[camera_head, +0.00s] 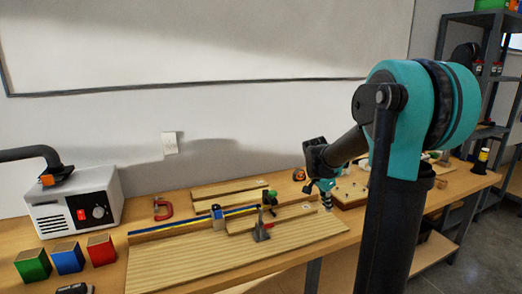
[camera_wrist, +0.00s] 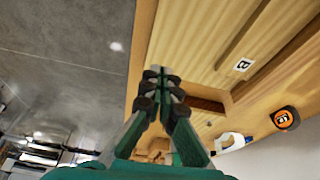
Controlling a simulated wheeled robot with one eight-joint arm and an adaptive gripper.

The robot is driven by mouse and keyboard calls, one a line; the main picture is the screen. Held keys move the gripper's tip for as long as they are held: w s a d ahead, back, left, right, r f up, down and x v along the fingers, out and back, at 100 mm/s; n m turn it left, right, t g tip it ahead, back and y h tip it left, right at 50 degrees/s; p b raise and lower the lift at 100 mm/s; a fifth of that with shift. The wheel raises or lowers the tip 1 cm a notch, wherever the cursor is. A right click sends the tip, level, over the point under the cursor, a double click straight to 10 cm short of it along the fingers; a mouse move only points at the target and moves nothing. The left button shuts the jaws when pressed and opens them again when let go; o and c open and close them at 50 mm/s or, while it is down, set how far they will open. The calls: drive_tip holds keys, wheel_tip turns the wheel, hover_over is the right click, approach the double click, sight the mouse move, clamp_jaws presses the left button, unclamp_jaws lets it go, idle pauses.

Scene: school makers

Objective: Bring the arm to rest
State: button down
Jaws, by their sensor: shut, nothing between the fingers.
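My arm rises at the right of the head view and bends left over the workbench (camera_head: 190,285). My gripper (camera_head: 327,203) points down at the right end of the ribbed wooden board (camera_head: 285,243). In the wrist view my gripper (camera_wrist: 163,72) has its dark fingertips together with nothing between them. The wooden workpiece (camera_wrist: 195,40) lies below the fingers in that view. Whether the fingertips touch it I cannot tell.
Red, blue and green blocks (camera_head: 68,257) stand at the left beside a white machine (camera_head: 75,203). A red clamp (camera_head: 163,209) and an orange-black tape measure (camera_wrist: 285,118) lie on the bench. Shelves (camera_head: 490,85) stand at the right. Grey floor (camera_wrist: 60,60) is open beside the bench.

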drive_tip(key=s+a+f+n+t+y, duration=0.1)
drive_tip(key=s+a+f+n, duration=0.1)
drive_tip(key=s, duration=0.5)
drive_tip(key=s+a+f+n+y, duration=0.1)
drive_tip(key=s+f+n, duration=0.4)
drive_tip(key=s, duration=0.3)
drive_tip(key=s+a+f+n+t+y, duration=0.1)
drive_tip(key=s+a+f+n, duration=0.1)
drive_tip(key=s+n, duration=0.4)
drive_tip(key=shift+s+a+f+t, duration=0.35)
drive_tip(key=shift+s+f, duration=0.35)
drive_tip(key=shift+s, duration=0.2)
